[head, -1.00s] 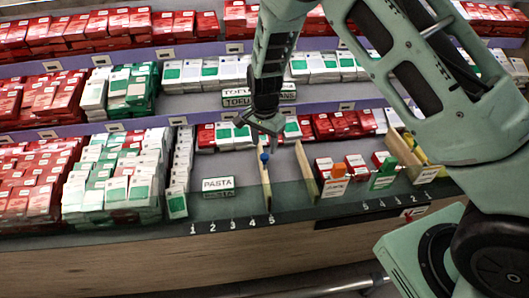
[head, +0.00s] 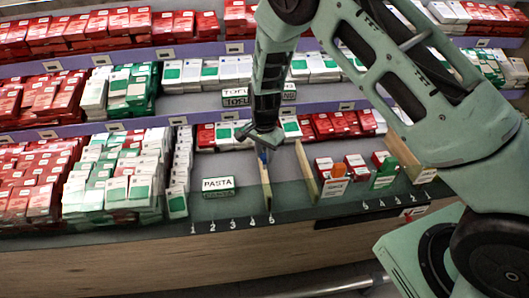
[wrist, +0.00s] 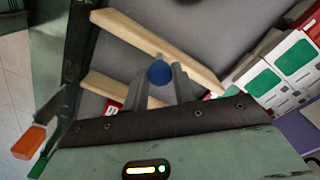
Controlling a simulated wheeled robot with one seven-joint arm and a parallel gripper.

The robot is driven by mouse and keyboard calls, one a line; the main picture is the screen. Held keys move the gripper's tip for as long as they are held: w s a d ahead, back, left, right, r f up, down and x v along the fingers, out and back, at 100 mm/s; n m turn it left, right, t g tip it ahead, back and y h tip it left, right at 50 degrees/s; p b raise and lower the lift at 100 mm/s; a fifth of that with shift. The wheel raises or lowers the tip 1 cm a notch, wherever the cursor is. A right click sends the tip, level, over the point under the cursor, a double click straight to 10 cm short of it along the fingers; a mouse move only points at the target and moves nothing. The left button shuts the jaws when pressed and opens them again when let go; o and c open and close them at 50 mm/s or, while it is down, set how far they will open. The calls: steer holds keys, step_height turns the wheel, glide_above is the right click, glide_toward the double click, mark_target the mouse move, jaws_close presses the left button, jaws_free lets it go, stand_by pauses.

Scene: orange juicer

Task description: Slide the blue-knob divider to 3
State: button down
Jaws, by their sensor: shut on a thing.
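The blue-knob divider (head: 266,190) is a thin wooden board standing upright on the lower shelf. Its front end is at the 5 mark (head: 271,219) of the left number row. The 3 mark (head: 232,225) is to its left. My gripper (head: 263,146) points down over the divider and hides most of the blue knob in the head view. In the wrist view the blue knob (wrist: 160,73) sits between the two fingers (wrist: 163,88), which are closed on it.
A PASTA sign (head: 217,184) stands on open shelf left of the divider, with white-green boxes (head: 177,185) farther left. Boxes (head: 227,131) line the back.

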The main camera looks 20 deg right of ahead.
steer(key=w+a, duration=0.2)
steer(key=a, duration=0.9)
steer(key=shift+w+a+p, duration=0.2)
steer(key=shift+a+p, duration=0.1)
steer(key=shift+a, duration=0.1)
steer(key=c, duration=1.1)
jaws_free()
steer(key=shift+r, duration=0.15)
step_height(320, 180, up, 17)
steer(key=shift+r+b, duration=0.1)
steer(key=shift+b, duration=0.3)
